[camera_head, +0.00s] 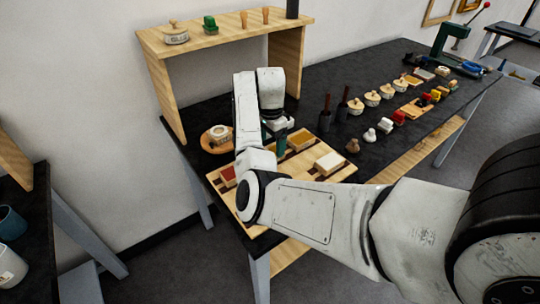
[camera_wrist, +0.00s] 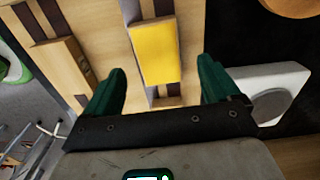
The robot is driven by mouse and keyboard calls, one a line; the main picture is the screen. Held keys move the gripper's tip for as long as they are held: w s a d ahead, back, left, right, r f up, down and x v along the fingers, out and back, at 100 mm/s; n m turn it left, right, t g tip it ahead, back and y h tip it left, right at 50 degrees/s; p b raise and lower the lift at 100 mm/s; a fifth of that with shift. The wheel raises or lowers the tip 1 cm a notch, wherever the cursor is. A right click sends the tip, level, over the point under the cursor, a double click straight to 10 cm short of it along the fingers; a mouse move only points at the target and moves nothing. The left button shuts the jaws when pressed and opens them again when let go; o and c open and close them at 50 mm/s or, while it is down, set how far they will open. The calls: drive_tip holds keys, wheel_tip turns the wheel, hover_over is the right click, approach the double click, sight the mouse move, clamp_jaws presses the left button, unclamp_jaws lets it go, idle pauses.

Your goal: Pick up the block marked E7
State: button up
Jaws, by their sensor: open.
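No E7 mark is legible in either view, so I cannot tell which block bears it. A yellow block (camera_wrist: 154,52) lies on the slatted wooden tray (camera_wrist: 113,50) in the wrist view. It shows between and beyond the fingertips of my gripper (camera_wrist: 162,76), which is open with green fingers and empty. In the head view my gripper (camera_head: 278,142) points down over the tray (camera_head: 255,207), just left of the yellow-topped block (camera_head: 300,139). A white-topped block (camera_head: 328,162) and a red-topped block (camera_head: 229,174) also lie on this tray. My arm hides part of the tray.
A wooden shelf (camera_head: 225,40) with a lidded jar (camera_head: 174,34) stands behind my gripper. A round wooden plate with a jar (camera_head: 218,135) is left of my arm. Dark-handled tools (camera_head: 325,112) and several lidded pots (camera_head: 372,98) stand to the right on the black table.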

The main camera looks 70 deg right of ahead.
sight(272, 150)
drive_tip(key=shift+s+f, duration=0.1)
drive_tip(key=shift+f, duration=1.75)
drive_tip(key=shift+c, duration=0.4)
drive_tip(key=c, duration=1.1)
